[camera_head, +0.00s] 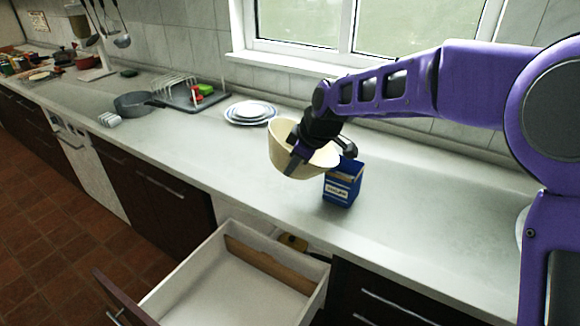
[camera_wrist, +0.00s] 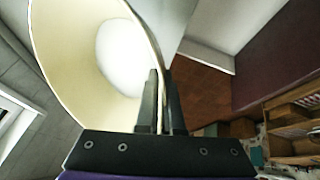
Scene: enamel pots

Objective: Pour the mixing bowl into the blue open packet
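The mixing bowl (camera_head: 283,152) is cream-coloured and held tilted above the counter, just left of the blue open packet (camera_head: 342,187). My gripper (camera_head: 296,160) is shut on the bowl's wall at its rim. In the wrist view the bowl (camera_wrist: 75,60) fills the left side, with its wall between the two fingers (camera_wrist: 161,90). A bright white patch shows inside it; I cannot tell whether it is contents or the bowl's bottom. The packet is not recognisable in the wrist view.
An open, pale drawer (camera_head: 165,300) juts out below the counter's front edge. Stacked plates (camera_head: 250,112) stand behind and left of the bowl. A grey pan (camera_head: 135,103) and a dish rack (camera_head: 185,95) stand farther left. The counter (camera_head: 430,215) right of the packet is clear.

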